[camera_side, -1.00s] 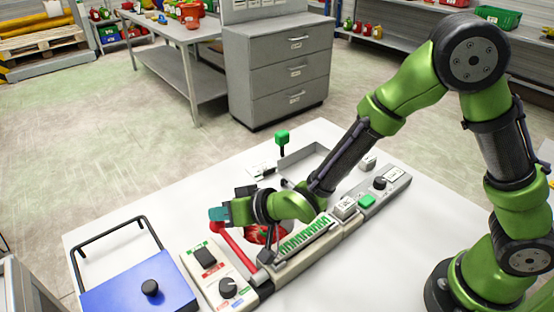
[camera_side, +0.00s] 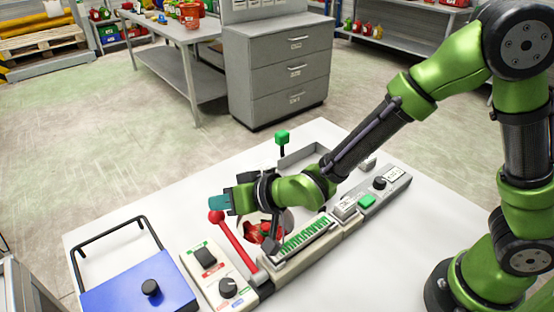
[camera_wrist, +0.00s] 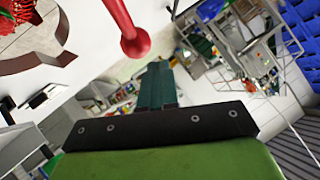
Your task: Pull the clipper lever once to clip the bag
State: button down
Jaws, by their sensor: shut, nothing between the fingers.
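The clipper lever (camera_side: 236,245) is a red rod with a round red knob at its upper left end. It rises at a slant from the front end of the clipper body. My gripper (camera_side: 219,203) has teal fingers, shut and empty, just above the knob in the side view. In the wrist view, the lever's knob (camera_wrist: 135,44) is just beyond the shut fingertips (camera_wrist: 157,72), with no clear contact. The red net bag (camera_side: 267,232) sits behind the clipper, partly hidden by my wrist. A bit of red net shows at the wrist view's left edge.
A control panel (camera_side: 212,272) with a black switch and knob stands left of the lever. A blue box (camera_side: 128,297) with a black handle frame is farther left. The grey clipper body (camera_side: 312,243) runs to the right. The white table's front is clear.

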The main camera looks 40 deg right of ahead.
jog(key=shift+r, duration=0.15)
jog(key=r, duration=0.1)
jog(key=s+r, duration=0.1)
jog(key=r, duration=0.2)
jog(key=shift+s+r, duration=0.25)
jog(key=shift+r, duration=0.15)
dwell(0.7)
jog(key=s+d+r+m+g+h, duration=0.1)
jog(key=s+d+r, duration=0.3)
jog(key=s+d, duration=0.4)
jog(key=s+d+r+m+g+h, duration=0.2)
jog(key=s+d, duration=0.7)
jog(key=d, duration=0.7)
jog(key=shift+d+r+h, duration=0.3)
jog(key=shift+r+h, duration=0.1)
jog(key=shift+r, duration=0.45)
